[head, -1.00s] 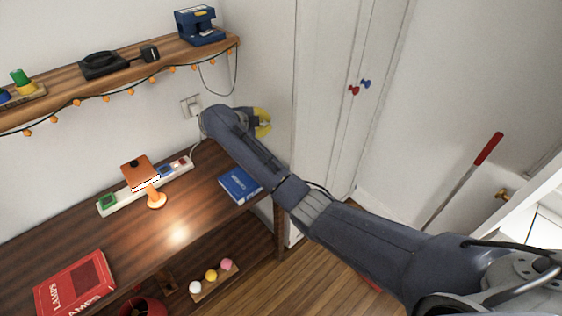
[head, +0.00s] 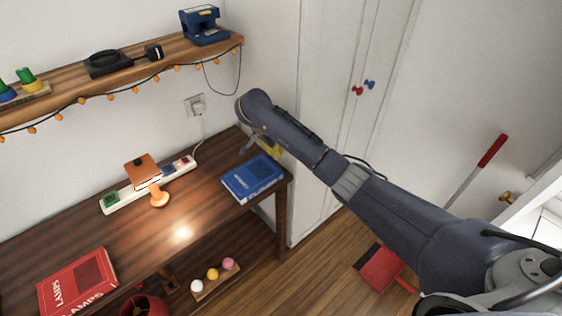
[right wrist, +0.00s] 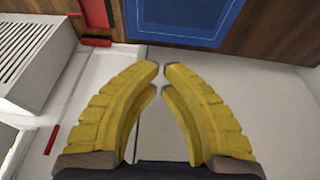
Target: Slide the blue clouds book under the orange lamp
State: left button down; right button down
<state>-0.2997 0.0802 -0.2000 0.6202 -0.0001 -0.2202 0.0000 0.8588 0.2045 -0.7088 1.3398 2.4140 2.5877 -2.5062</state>
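The blue book (head: 252,178) lies flat near the right end of the wooden desk; its cover lettering is too small to read surely. The lit orange lamp (head: 158,198) stands to its left, with its head tilted over the desk. My right gripper (head: 270,149) is at the desk's right end, just beyond the book and partly hidden by my arm. In the right wrist view the yellow fingers (right wrist: 161,70) are drawn nearly together with nothing between them. The book (right wrist: 185,15) shows past the fingertips, apart from them. My left gripper is out of view.
A white power strip (head: 120,202) lies behind the lamp. A red book (head: 78,282) lies at the desk's left front. The desk between the lamp and the blue book is clear. A shelf (head: 125,75) with string lights hangs above. White cabinet doors (head: 345,130) stand right.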

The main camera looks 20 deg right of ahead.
aim_at(281, 167)
jog(key=x, duration=0.7)
jog(key=shift+w+d+f, duration=0.1)
